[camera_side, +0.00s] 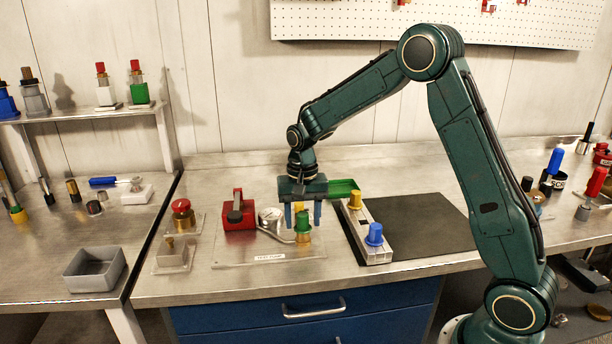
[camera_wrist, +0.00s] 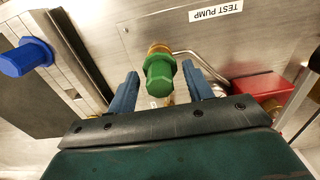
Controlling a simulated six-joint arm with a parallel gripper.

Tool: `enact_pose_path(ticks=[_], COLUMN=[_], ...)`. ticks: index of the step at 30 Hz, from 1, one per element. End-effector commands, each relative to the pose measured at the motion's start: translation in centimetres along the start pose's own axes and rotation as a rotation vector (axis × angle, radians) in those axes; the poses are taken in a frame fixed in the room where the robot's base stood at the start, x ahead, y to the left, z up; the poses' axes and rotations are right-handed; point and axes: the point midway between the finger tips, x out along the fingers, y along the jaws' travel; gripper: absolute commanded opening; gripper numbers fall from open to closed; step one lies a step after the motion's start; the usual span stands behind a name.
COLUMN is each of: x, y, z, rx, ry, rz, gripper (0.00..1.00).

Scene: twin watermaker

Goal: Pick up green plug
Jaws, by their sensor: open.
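The green plug (camera_side: 303,221) stands upright on a brass fitting (camera_side: 303,237) on the test pump plate (camera_side: 262,256). My gripper (camera_side: 303,217) is open and points down over it, one finger on either side of the plug in the side view. In the wrist view the green plug (camera_wrist: 160,75) shows between the spread blue fingers of my gripper (camera_wrist: 160,78), with a gap on each side. The plug's lower part and the brass fitting (camera_wrist: 158,50) are partly hidden by its head in the wrist view.
A red box (camera_side: 239,214) and a gauge (camera_side: 270,216) stand left of the green plug. The dark mat (camera_side: 425,225) is mostly clear.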

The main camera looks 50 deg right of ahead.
Motion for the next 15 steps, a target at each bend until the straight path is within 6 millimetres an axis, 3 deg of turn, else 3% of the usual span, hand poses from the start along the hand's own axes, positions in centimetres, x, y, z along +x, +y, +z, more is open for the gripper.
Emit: enact_pose_path(ticks=[11, 15], x=[-0.04, -0.05], y=[0.00, 0.00], z=[0.00, 0.00], rx=[0.000, 0.000], ry=[0.000, 0.000], rz=[0.000, 0.000], gripper=[0.51, 0.25])
